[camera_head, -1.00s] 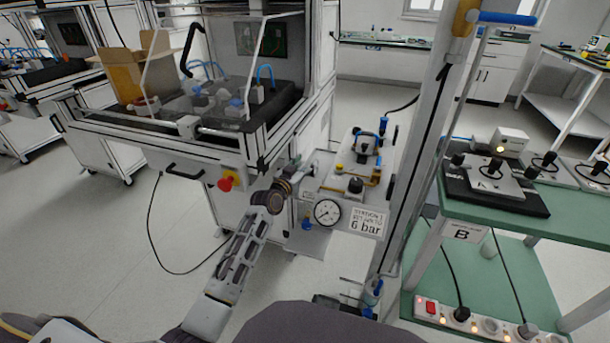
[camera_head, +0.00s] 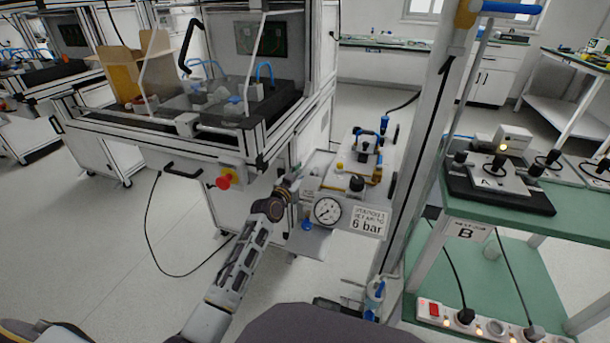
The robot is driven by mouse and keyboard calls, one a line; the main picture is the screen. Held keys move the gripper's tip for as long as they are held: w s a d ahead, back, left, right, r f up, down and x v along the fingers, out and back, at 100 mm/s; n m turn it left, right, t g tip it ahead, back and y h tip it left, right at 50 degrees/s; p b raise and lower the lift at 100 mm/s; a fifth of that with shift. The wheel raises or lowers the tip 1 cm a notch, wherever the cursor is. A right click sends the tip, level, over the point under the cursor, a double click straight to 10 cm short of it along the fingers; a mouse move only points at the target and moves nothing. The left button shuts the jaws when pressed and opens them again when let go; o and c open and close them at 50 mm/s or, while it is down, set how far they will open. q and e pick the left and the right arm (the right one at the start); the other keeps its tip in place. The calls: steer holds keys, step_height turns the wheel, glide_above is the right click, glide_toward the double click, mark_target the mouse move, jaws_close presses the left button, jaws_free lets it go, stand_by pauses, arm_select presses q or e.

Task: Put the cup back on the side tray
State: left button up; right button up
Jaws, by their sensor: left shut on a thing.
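My left gripper (camera_head: 291,178) is at the upper left corner of the gauge panel, at the end of my arm coming up from the bottom. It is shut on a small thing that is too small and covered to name. I cannot make out a cup for certain. A small blue object (camera_head: 307,225) sits below left of the gauge, above a grey tray-like plate (camera_head: 312,243). My right gripper is not in view.
The pressure gauge (camera_head: 327,211) and the 6 bar sign (camera_head: 369,222) face me beside the gripper. The test cabinet (camera_head: 225,135) with a red button (camera_head: 223,182) stands left. A post (camera_head: 425,150) and green table (camera_head: 545,220) stand right. The left floor is open apart from a cable.

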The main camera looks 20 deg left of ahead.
arm_select(q)
steer(key=o, duration=0.5)
steer(key=shift+f, duration=0.15)
steer(key=o, duration=0.5)
steer(key=shift+c, duration=0.2)
steer(key=shift+r, duration=0.2)
